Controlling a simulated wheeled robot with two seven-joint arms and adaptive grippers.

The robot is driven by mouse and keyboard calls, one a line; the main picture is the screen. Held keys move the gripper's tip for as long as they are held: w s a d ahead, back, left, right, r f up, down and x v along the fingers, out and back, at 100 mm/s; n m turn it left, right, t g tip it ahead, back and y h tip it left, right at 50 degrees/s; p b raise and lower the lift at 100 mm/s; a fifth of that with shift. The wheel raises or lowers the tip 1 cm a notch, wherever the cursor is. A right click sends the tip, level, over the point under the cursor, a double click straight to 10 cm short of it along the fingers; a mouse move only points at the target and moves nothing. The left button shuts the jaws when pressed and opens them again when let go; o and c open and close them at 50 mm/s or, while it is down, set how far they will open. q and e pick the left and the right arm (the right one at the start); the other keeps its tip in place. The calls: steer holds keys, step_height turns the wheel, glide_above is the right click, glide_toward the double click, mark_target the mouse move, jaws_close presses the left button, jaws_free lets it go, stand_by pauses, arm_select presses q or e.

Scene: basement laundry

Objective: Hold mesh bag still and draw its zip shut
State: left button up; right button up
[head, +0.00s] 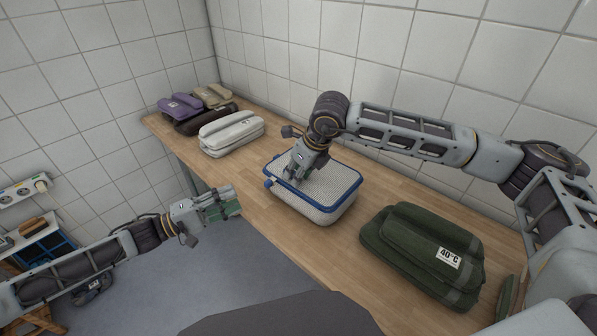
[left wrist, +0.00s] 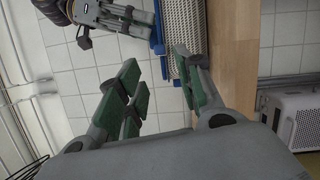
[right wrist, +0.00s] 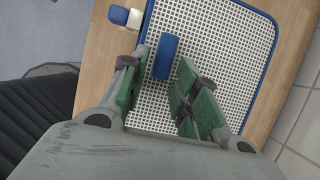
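The white mesh bag (head: 322,206) with a blue rim lies on the wooden table. Its perforated top fills much of the right wrist view (right wrist: 222,45). A blue block (right wrist: 165,57) lies on that top. A small blue and white tab (right wrist: 125,17) sticks out at the rim's corner; it also shows in the head view (head: 268,183). My right gripper (right wrist: 160,90) is open over the bag's top, its fingers either side of the block's near end; contact is unclear. My left gripper (head: 232,203) is open and empty, off the table's front edge and apart from the bag.
A green bag (head: 405,262) marked 40°C lies right of the mesh bag. A pale bag (head: 230,132) and several darker and purple bags lie farther left along the table (head: 330,236). Tiled walls stand behind. Open floor (head: 180,270) lies below my left arm.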

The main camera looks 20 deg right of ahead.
arm_select(q)
steer(key=shift+o, duration=0.3)
arm_select(e)
jaws_close()
